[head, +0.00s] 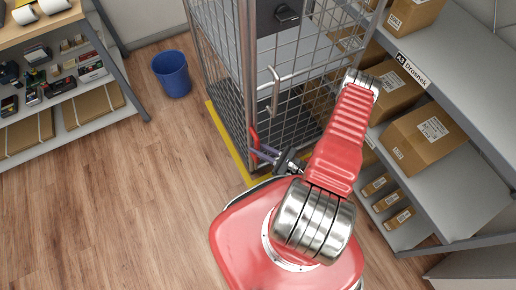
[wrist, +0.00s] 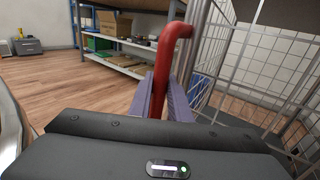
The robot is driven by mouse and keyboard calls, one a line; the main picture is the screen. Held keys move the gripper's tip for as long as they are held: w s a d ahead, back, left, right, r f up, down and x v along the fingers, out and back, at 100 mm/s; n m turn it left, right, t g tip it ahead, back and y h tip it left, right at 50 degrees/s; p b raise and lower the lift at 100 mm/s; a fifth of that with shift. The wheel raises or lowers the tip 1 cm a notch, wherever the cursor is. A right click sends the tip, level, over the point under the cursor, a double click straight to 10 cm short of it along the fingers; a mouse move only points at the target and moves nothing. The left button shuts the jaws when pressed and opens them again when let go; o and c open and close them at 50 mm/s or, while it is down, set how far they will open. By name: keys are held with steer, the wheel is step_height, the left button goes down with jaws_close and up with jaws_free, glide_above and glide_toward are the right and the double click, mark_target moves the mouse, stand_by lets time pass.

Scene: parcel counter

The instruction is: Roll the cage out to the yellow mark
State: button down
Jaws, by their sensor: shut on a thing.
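The cage (head: 205,60) is a grey wire-mesh roll cage standing upright on the floor, with an upright grey handle (head: 273,90) on its front. A red bar (head: 254,137) is at its front left post; the red bar (wrist: 170,60) also shows in the wrist view. My gripper (head: 262,154) is shut on the red bar, its purple fingers (wrist: 163,100) on either side of it. The yellow mark (head: 229,145) shows as a strip on the floor along the cage's left side and front corner. The rest of it is hidden by the cage and my arm.
A shelf unit (head: 460,95) with cardboard boxes stands close on the cage's right. A blue bin (head: 173,74) stands to the left behind it. Another shelf unit (head: 110,62) is at the far left. The wooden floor (head: 130,195) at front left is clear.

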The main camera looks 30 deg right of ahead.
steer(key=shift+s+a, duration=0.1)
steer(key=shift+a, duration=0.05)
steer(key=c, duration=1.9)
jaws_free()
steer(key=shift+s, duration=0.1)
steer(key=v, duration=1.3)
steer(key=shift+s+d+f, duration=0.1)
steer(key=shift+s+d, duration=0.15)
